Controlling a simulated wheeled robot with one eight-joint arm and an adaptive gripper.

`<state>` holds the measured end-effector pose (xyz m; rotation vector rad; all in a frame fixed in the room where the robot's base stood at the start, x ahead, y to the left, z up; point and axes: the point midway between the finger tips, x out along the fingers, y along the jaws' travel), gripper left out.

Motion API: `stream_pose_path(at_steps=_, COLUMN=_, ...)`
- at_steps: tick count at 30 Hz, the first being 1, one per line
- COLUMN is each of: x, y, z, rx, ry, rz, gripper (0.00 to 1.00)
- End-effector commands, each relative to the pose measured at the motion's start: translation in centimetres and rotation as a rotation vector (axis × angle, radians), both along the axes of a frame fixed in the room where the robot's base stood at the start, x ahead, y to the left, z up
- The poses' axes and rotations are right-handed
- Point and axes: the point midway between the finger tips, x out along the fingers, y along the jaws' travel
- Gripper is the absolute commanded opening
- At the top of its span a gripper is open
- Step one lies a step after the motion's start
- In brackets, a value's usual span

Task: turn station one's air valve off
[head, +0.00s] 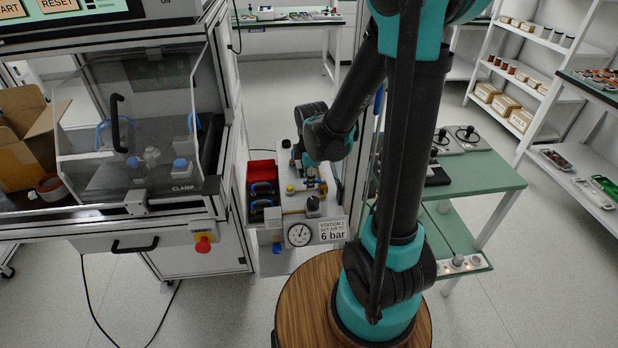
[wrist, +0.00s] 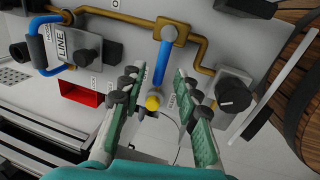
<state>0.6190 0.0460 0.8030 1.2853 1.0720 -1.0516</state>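A valve with a straight blue lever (wrist: 161,62) sits on a brass body (wrist: 170,31) in a brass pipe in the wrist view. My gripper (wrist: 162,75) is open, with one green-padded finger on each side of the lever's free end. I see a gap on both sides, and nothing is held. In the head view, my arm reaches down over the station 1 panel (head: 328,209), and my gripper and wrist hide most of the lever there. The panel's label (head: 332,230) reads "STATION 1 SET AIR TO 6 bar".
A yellow knob (wrist: 153,102) lies below the lever between my fingers. A black knob (wrist: 234,96) is to the right. Another blue handle (wrist: 37,52) and a red box (wrist: 81,94) are left. A pressure gauge (head: 299,235) and a clear-guarded machine (head: 130,115) stand nearby.

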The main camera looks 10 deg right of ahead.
Motion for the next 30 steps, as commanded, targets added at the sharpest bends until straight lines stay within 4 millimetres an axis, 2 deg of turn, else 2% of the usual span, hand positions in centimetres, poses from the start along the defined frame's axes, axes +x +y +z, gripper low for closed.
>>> stream_pose_path(at_steps=11, x=-0.1, y=0.0, z=0.8, rx=0.0, ry=0.0, rz=0.0, gripper=0.32)
stream_pose_path(at_steps=17, x=-0.6, y=0.0, z=3.0, rx=0.0, ry=0.0, rz=0.0, gripper=0.32)
stream_pose_path(at_steps=30, x=-1.9, y=0.0, z=9.2, rx=0.0, ry=0.0, rz=0.0, gripper=0.32)
